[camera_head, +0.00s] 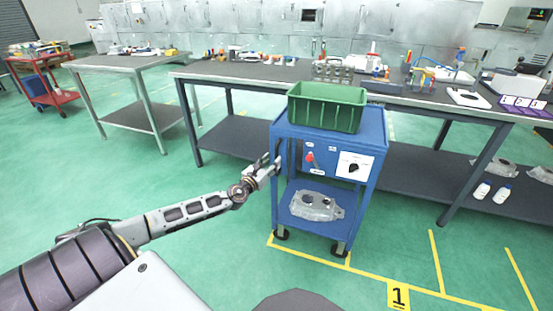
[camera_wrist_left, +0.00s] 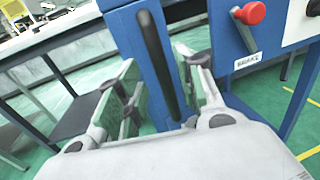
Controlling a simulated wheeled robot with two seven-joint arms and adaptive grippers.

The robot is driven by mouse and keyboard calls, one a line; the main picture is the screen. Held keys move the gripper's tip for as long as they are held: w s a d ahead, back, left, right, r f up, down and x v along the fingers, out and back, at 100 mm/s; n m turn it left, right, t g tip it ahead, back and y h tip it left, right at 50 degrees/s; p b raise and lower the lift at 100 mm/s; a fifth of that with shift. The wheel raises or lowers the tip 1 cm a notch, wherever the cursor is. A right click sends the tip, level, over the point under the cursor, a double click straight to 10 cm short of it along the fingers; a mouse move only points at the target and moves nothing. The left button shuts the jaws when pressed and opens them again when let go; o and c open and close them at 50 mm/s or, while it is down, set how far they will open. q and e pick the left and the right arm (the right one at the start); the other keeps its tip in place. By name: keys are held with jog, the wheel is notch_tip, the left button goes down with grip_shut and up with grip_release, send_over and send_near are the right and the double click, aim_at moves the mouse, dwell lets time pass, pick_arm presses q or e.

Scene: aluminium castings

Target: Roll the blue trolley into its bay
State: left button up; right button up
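The blue trolley (camera_head: 328,235) stands upright in front of the long workbench, with a green crate (camera_head: 325,115) on its top and a grey casting (camera_head: 316,205) on its lower shelf. Its front panel has a red knob and a black dial. My left gripper (camera_head: 271,166) is at the trolley's left front edge. In the left wrist view its fingers (camera_wrist_left: 160,90) are apart, one on each side of a dark upright handle (camera_wrist_left: 159,65) on the trolley; I cannot tell whether they touch it. My right gripper is not in view.
Yellow floor lines (camera_head: 310,254) run by the trolley's front wheels and on to the right, by a yellow sign with a 1 (camera_head: 398,296). The long workbench (camera_head: 230,75) stands close behind the trolley. A red cart (camera_head: 52,96) is far left. Green floor is open in front.

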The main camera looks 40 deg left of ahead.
aim_at(276, 157)
pick_arm(q)
jog(key=shift+w+a+b, duration=0.15)
jog(key=shift+w+b, duration=0.15)
jog(key=shift+w, duration=1.8)
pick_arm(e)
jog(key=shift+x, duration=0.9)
pick_arm(q)
jog(key=shift+c, duration=0.2)
jog(key=c, duration=0.7)
grip_shut()
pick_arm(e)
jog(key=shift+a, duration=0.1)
